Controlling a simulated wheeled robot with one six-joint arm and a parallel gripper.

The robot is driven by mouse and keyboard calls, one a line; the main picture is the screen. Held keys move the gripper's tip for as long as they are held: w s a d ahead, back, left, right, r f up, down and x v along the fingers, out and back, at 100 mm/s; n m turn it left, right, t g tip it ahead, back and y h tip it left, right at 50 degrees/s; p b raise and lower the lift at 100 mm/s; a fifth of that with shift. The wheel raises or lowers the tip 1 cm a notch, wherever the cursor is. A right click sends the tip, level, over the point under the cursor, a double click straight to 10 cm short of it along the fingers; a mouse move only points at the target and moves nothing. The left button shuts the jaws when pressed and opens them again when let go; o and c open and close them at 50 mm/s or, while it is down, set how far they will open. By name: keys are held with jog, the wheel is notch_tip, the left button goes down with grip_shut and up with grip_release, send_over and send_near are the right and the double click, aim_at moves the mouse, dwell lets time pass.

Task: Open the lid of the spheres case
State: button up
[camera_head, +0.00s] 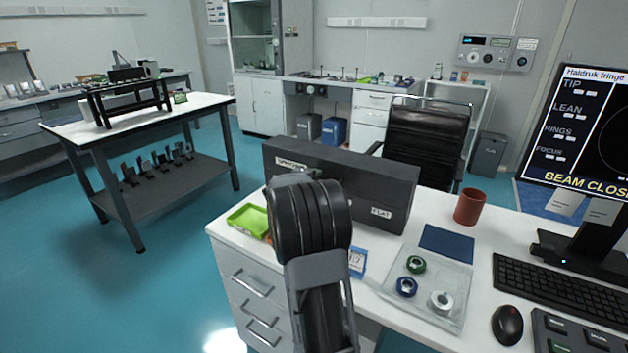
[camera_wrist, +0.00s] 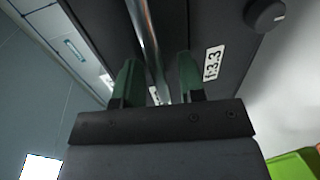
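A long dark grey case (camera_head: 345,187) stands on the white desk, with a small label at its left that I cannot read and a "FLAT" label at its right. I cannot tell for certain if it is the spheres case. My arm hides part of its front and my gripper in the head view. In the wrist view my gripper (camera_wrist: 158,66) has its two green fingers apart, with a shiny metal strip (camera_wrist: 153,40) between them.
A black knob (camera_wrist: 265,14) sticks out beside the label. A green tray (camera_head: 248,220) is at the desk's left end. A clear tray (camera_head: 430,293) with small rings, a brown cup (camera_head: 468,207), a keyboard (camera_head: 560,296) and a mouse (camera_head: 507,324) fill the right side.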

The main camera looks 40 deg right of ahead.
grip_shut()
dwell(0.4)
